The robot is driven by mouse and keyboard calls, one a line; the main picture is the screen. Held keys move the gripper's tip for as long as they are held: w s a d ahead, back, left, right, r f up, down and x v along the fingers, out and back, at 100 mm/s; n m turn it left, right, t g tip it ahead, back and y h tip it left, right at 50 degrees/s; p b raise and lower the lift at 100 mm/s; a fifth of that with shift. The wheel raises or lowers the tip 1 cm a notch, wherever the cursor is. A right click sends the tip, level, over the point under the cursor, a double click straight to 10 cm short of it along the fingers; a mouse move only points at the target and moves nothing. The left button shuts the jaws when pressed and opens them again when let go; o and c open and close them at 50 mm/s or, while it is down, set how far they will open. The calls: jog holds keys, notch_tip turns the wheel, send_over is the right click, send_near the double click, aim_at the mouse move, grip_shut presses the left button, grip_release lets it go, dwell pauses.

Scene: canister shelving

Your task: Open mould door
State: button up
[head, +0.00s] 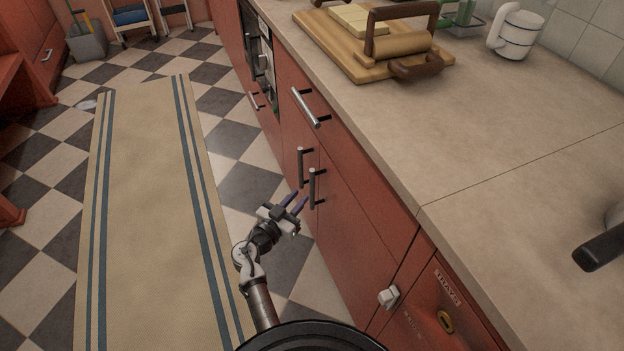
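Two red cabinet doors stand below the counter, each with an upright dark bar handle. The left door's handle (302,167) and the right door's handle (313,188) are close together near the seam. The right door (355,222) is wide and looks shut. No label naming the mould door is readable. My gripper (299,198) is just left of the lower part of the right handle, its two purple fingers apart with nothing seen between them. I cannot tell whether a fingertip touches the handle.
A drawer handle (306,108) juts out above the doors. A white knob (389,297) and a "TRAYS" panel (432,310) are at lower right. A striped runner (150,200) lies on open floor.

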aim_at(311, 184)
jog(key=p+x, duration=0.1)
jog(key=x, duration=0.7)
jog(key=shift+w, duration=0.1)
grip_shut()
